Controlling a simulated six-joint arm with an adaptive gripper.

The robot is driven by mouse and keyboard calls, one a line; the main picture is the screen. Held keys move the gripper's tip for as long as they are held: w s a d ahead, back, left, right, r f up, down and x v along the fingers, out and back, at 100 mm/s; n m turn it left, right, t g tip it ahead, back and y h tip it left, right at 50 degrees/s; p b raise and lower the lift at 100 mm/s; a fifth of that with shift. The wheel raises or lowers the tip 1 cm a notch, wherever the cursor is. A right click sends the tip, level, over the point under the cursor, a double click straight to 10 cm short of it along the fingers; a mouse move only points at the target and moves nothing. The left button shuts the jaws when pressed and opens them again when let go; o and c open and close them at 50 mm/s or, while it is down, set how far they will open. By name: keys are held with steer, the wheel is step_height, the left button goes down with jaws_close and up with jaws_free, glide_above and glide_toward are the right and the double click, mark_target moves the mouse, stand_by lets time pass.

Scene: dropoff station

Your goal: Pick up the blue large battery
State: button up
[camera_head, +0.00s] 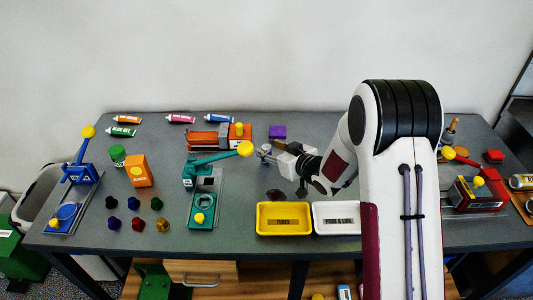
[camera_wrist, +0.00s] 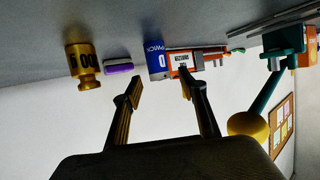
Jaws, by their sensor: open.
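The blue large battery (camera_wrist: 156,63) shows in the wrist view as a blue cylinder with white lettering, beside an orange device (camera_wrist: 184,60) with a white label. It appears beyond and between the fingertips, with a gap. My gripper (camera_wrist: 160,82) is open and empty, both fingers pointing toward the battery. In the head view my gripper (camera_head: 265,154) is right of the orange device, above the table.
A purple block (camera_wrist: 118,67) and a gold weight (camera_wrist: 83,66) stand left of the battery in the wrist view. A teal press with a yellow-knobbed lever (camera_head: 200,200) is near. Yellow (camera_head: 284,232) and white (camera_head: 337,231) trays lie at the front edge.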

steer(key=shift+x, duration=1.45)
steer(key=shift+r, duration=0.1)
jaws_close()
